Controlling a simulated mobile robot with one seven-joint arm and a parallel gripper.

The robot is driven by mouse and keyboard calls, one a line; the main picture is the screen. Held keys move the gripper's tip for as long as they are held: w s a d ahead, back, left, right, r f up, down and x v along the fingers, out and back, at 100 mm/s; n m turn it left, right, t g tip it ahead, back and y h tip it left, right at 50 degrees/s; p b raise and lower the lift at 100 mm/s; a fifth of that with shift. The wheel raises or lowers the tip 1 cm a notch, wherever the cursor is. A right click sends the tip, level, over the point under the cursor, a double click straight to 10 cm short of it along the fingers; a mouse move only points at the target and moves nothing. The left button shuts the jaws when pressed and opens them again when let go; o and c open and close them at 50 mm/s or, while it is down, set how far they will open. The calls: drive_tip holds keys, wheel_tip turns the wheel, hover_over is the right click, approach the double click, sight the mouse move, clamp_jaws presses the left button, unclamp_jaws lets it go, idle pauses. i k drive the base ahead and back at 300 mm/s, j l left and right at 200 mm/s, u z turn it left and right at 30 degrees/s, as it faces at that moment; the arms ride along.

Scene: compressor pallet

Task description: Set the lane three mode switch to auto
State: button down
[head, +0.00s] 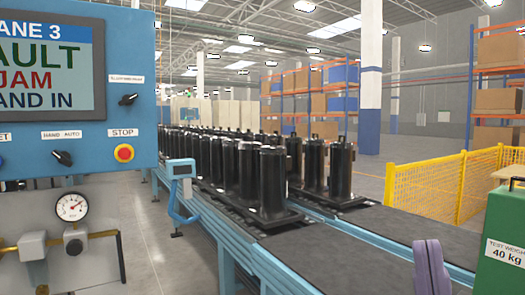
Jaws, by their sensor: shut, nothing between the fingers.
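The blue control panel (126,40) fills the upper left of the head view. Its screen (47,62) shows "LANE 3", "FAULT", "JAM" and "HAND IN", cut off at the left. The mode switch (62,157) is a black knob below the screen, under a label reading "HAND AUTO". Its handle looks tilted with the upper end to the left, toward HAND. Another black knob (128,99) sits higher, under a label too small to read. I cannot make out my gripper in this view.
Black cylinders (262,180) stand in rows on the conveyor (310,262). A pressure gauge (71,207) with pipes is below the panel. A purple strap-like shape (428,268) is at the bottom right, beside a green test weight (505,230). A yellow fence (430,190) stands behind.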

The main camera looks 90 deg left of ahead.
sight(63, 158)
drive_tip(key=u, duration=3.7)
drive_tip(key=l, duration=0.6)
drive_tip(key=j, duration=0.6)
